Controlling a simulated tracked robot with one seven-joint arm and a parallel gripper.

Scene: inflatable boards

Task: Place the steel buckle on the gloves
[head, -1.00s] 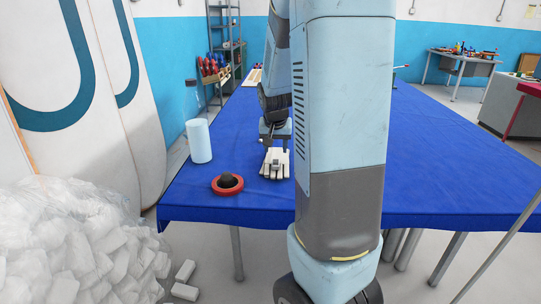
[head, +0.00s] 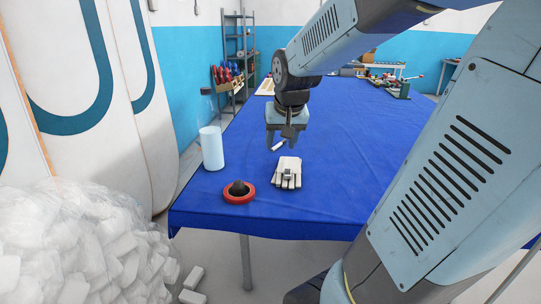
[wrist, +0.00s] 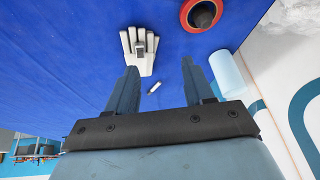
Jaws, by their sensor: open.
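The pale gloves (head: 288,166) lie on the blue-covered table with their fingers toward the near edge. They also show in the wrist view (wrist: 147,63). A small grey piece, apparently the steel buckle (wrist: 140,47), rests on top of the gloves in the wrist view. In the head view the buckle (head: 287,176) is tiny against them. My gripper (head: 289,139) is behind and above the gloves, apart from them. In the wrist view my gripper (wrist: 160,68) has its two fingers wide apart with nothing held between them.
A small white piece (wrist: 154,88) appears to lie on the table behind the gloves. A red ring with a dark knob (head: 239,192) is left of the gloves, and a pale blue cylinder (head: 212,148) stands farther left. The blue table (head: 350,140) is clear to the right.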

